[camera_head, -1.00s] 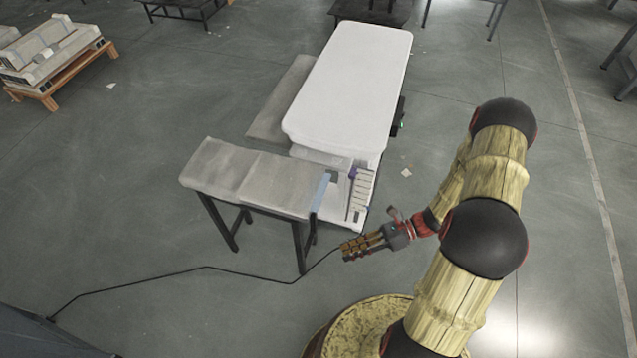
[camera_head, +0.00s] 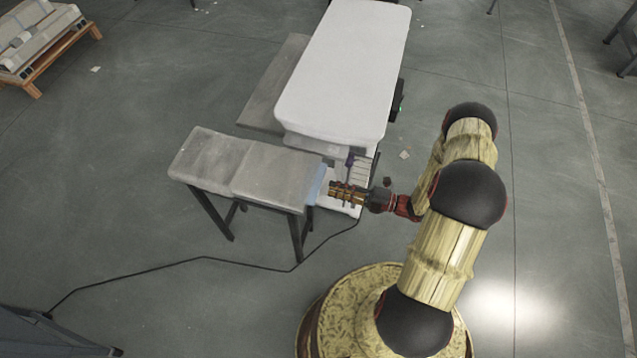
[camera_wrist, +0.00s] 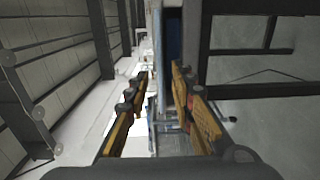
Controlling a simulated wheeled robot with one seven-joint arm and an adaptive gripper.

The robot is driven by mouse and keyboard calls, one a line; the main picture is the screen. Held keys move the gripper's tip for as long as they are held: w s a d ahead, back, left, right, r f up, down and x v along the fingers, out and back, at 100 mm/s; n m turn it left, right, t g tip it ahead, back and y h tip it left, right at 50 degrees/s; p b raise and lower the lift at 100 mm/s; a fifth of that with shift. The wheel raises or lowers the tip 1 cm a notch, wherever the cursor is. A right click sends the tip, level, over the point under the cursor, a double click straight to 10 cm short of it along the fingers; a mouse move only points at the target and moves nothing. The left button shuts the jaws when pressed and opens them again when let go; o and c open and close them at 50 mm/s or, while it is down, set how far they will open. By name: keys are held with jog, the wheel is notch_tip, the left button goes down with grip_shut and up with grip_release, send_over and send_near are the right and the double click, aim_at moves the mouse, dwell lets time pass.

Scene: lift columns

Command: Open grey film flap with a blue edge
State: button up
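The grey film flap (camera_head: 275,175) lies flat on a dark-legged stand left of the white machine, with its pale blue edge (camera_head: 317,184) at its right end. My gripper (camera_head: 333,191) points left, its fingertips close to that blue edge; contact cannot be told. In the wrist view my gripper (camera_wrist: 161,72) has its two yellow fingers apart, with nothing held between them.
The large white covered machine (camera_head: 345,75) stands behind. A small slotted part (camera_head: 360,168) sits just above my gripper. A black cable (camera_head: 200,258) runs over the floor. A wooden pallet (camera_head: 50,62) is far left. Open floor lies right.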

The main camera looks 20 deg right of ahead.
aim_at(319, 183)
jog(key=b+x, duration=0.1)
jog(key=x, duration=0.5)
jog(key=shift+w+a, duration=0.15)
jog(key=shift+a, duration=0.1)
jog(key=shift+c, duration=0.7)
jog(key=c, duration=0.4)
grip_shut()
